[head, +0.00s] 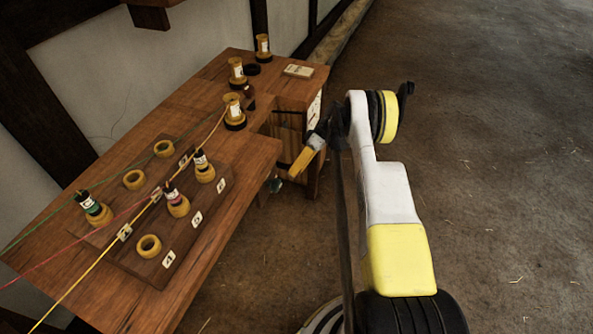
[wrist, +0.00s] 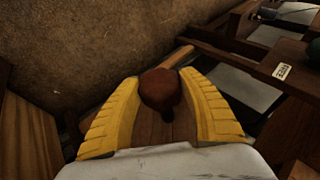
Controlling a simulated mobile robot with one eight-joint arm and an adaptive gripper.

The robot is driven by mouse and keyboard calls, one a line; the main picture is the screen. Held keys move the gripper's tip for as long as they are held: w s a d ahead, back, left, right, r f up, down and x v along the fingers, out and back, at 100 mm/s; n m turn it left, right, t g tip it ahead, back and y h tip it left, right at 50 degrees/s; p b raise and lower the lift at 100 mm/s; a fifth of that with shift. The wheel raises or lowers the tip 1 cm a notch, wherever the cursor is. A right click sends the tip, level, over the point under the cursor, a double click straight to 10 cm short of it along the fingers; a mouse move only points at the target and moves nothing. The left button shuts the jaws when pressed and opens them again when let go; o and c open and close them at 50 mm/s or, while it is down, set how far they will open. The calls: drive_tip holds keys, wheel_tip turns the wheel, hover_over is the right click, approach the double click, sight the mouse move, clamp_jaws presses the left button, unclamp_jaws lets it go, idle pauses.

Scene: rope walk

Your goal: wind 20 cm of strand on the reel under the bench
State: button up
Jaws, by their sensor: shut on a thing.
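My gripper (head: 301,163) is low beside the right end of the wooden bench (head: 262,148). In the wrist view its yellow fingers (wrist: 161,85) are shut on a round reddish-brown knob (wrist: 160,90), which sits between the pads. The knob looks like a handle, but what it is fixed to is hidden by the fingers and the white gripper body. The reel under the bench cannot be made out in the head view. A small teal thing (head: 275,185) shows under the bench edge, left of my gripper; I cannot tell what it is.
Yellow, red and green strands cross the bench top to the lower left. A board (head: 168,262) there holds rings and labelled spools. More spools (head: 235,108) stand towards the back. A bench leg (head: 313,178) stands close to my gripper. The floor to the right is clear.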

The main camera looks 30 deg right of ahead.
drive_tip(key=o, duration=1.2)
drive_tip(key=shift+d, duration=0.1)
drive_tip(key=v, duration=1.1)
drive_tip(key=shift+d+r, duration=0.2)
drive_tip(key=shift+r, duration=0.2)
drive_tip(key=shift+w+a, duration=0.1)
